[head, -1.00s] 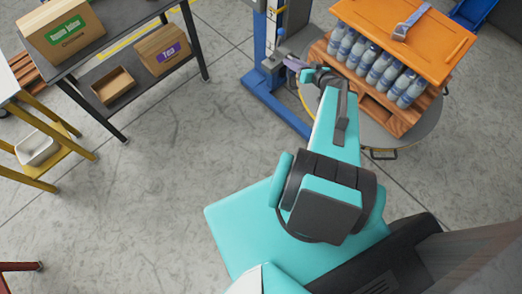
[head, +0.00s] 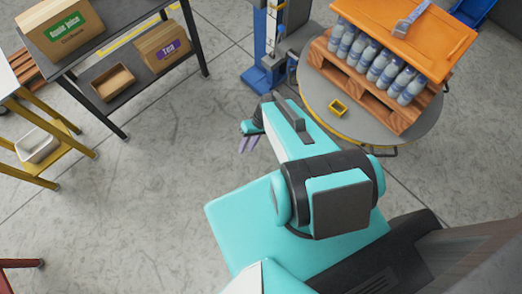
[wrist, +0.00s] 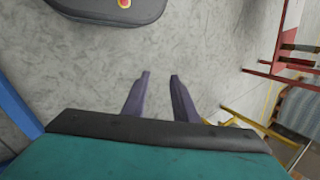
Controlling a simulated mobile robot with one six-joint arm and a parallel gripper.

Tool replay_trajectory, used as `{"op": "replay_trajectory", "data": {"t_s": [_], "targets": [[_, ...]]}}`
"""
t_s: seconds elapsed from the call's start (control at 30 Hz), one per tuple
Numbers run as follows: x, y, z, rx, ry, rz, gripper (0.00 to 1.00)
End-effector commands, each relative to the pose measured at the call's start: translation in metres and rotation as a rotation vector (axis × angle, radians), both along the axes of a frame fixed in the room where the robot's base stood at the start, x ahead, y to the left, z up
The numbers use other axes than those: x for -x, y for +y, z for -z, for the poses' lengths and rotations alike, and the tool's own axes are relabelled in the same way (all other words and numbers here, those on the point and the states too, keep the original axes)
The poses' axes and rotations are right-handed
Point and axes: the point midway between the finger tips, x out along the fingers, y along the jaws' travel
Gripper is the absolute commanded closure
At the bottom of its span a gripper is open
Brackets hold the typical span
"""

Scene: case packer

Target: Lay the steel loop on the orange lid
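The orange lid (head: 445,40) lies over the rows of bottles at the upper right in the head view. A grey, bent, strap-like piece (head: 411,18) lies on the lid; it may be the steel loop, but it is too small to be sure. My gripper (head: 249,144) hangs over the bare floor in the head view, left of the round table and well away from the lid. In the wrist view its two fingers (wrist: 160,77) stand apart with only floor between them, so it is open and empty.
The round grey table (head: 318,88) bears a wooden pallet (head: 357,78) under the bottles (head: 378,66) and a small yellow open piece (head: 338,107). A blue post (head: 262,45) stands left of it. A dark shelf (head: 103,105) with cartons is farther left.

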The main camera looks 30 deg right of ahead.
Motion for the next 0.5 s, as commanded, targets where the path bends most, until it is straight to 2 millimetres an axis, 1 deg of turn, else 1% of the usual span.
{"op": "replay_trajectory", "data": {"t_s": [0.03, 0.1, 0.3, 0.4, 0.5], "targets": [[0.014, 0.005, 0.006, 0.035, 0.05, -0.024, 0.74], [0.032, 0.006, 0.012, 0.094, 0.118, -0.049, 0.74], [0.076, -0.001, 0.025, 0.289, 0.272, -0.106, 0.74], [0.089, -0.008, 0.027, 0.375, 0.316, -0.12, 0.74], [0.096, -0.013, 0.028, 0.432, 0.339, -0.128, 0.74]]}}
